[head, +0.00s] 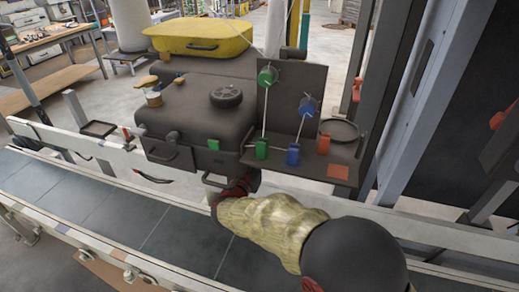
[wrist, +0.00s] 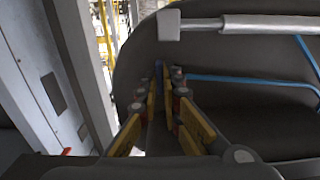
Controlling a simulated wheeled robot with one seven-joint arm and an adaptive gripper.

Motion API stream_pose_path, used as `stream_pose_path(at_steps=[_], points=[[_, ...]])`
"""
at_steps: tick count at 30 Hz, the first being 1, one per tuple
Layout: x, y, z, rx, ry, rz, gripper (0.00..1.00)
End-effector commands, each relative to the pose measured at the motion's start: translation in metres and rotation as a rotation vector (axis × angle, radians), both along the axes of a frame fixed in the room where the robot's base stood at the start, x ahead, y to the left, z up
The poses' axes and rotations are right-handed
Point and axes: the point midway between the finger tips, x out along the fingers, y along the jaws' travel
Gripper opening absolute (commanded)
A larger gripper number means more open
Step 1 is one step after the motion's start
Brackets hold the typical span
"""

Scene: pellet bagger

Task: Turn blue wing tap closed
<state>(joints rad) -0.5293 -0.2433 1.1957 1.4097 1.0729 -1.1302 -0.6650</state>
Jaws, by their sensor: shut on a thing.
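In the head view, my gripper (head: 238,188) is at the lower front of the dark machine (head: 210,110), partly hidden by my arm. The tap cannot be made out there.
A grey bar (wrist: 265,24) and a blue line (wrist: 235,78) run close by on the dark body. A panel with green (head: 267,76) and blue (head: 307,106) round parts stands to the right. A conveyor (head: 130,225) runs in front.

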Motion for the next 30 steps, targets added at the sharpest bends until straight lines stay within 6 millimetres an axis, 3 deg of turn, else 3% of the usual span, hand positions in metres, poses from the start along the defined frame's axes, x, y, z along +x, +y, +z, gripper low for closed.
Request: stream_pose_path(at_steps=[11,30], points=[[-0.0002,-0.0001,-0.0002,0.098,-0.040,0.001,0.00],[-0.0011,-0.0025,-0.0025,0.628,-0.256,0.000,0.00]])
